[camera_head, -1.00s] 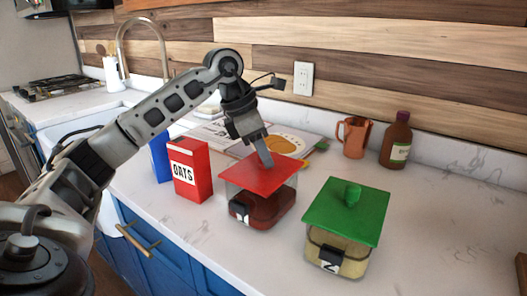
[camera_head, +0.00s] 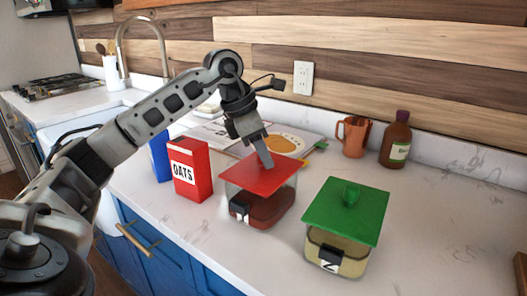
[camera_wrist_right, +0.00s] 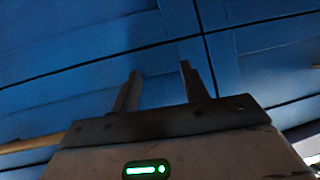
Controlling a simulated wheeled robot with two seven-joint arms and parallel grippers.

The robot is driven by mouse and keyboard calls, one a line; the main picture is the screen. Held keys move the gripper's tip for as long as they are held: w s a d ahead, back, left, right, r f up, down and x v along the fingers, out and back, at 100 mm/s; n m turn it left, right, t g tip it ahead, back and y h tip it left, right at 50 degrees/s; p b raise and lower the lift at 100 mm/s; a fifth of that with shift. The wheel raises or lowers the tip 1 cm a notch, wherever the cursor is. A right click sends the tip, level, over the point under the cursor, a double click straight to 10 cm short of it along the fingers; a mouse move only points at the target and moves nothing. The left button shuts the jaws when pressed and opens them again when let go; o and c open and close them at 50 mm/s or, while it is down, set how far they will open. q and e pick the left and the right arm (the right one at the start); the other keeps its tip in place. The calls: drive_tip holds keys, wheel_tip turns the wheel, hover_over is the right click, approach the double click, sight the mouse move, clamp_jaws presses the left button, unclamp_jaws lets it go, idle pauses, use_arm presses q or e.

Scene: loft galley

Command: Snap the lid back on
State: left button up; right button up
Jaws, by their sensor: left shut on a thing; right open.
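A red square lid (camera_head: 250,176) lies over a clear container (camera_head: 262,205) with dark red-brown contents and a black front clip or label. My left gripper (camera_head: 265,160) is shut on the lid's handle at its top, and the fingers hide the handle. I cannot tell whether the lid is fully seated on the rim. A green lid (camera_head: 345,212) with a knob sits over a second container (camera_head: 338,252) with pale contents, to the right. My right gripper (camera_wrist_right: 160,85) is open and empty in the right wrist view, facing blue cabinet fronts.
A red OATS box (camera_head: 190,172) and a blue box (camera_head: 160,158) stand left of the containers. A copper jug (camera_head: 353,137) and a brown bottle (camera_head: 396,140) stand behind. A board or papers (camera_head: 290,143) lie behind the red lid.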

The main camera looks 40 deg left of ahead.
use_arm(q)
drive_tip(key=shift+f, duration=0.1)
idle(0.7)
drive_tip(key=o, duration=1.5)
